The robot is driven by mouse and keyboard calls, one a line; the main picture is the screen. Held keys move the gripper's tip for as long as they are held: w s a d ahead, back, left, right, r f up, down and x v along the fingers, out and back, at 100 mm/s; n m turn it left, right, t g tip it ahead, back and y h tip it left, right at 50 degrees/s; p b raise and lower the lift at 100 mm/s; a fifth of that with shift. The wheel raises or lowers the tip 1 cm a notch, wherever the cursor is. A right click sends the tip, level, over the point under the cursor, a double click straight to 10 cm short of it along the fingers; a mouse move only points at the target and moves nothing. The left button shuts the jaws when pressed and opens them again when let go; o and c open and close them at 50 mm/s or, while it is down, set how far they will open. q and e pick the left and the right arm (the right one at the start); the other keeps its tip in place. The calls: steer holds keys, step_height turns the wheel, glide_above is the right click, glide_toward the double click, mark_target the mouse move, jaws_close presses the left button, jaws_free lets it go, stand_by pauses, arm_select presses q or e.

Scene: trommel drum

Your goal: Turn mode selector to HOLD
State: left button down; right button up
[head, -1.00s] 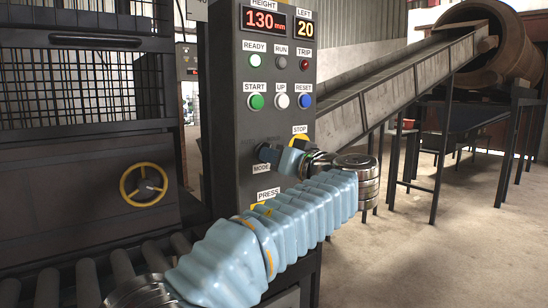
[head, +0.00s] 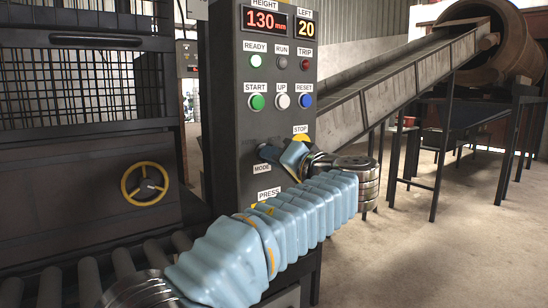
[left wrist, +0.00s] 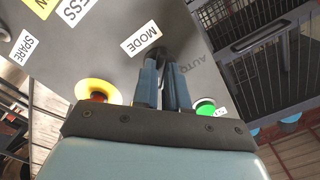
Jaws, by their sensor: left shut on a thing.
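The mode selector is a small dark knob (left wrist: 160,53) on the grey control panel (head: 224,100), under the MODE label in the left wrist view. My left gripper (left wrist: 164,65) is shut on it, with both blue fingers closed around the knob. In the head view the left gripper (head: 267,153) reaches the panel just above the MODE label (head: 262,169), wrist tilted. The fingers and wrist hide most of the knob there. An AUTO marking (left wrist: 190,76) shows beside the fingers. No HOLD marking is visible, and the knob's pointing direction cannot be told. The right gripper is out of view.
A yellow-ringed stop button (head: 301,139) is close above my left wrist. Green START (head: 257,102), white UP (head: 282,101) and blue RESET (head: 305,101) buttons sit higher. A roller conveyor (head: 122,262) and yellow handwheel (head: 145,184) are at left. A sloping chute (head: 390,88) is behind.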

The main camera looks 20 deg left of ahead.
arm_select(q)
steer(key=c, duration=1.2)
jaws_free()
steer(key=shift+o, duration=0.2)
steer(key=b+v, duration=0.1)
steer(key=v, duration=1.3)
steer(key=shift+b, duration=0.3)
steer(key=shift+w+a, duration=0.1)
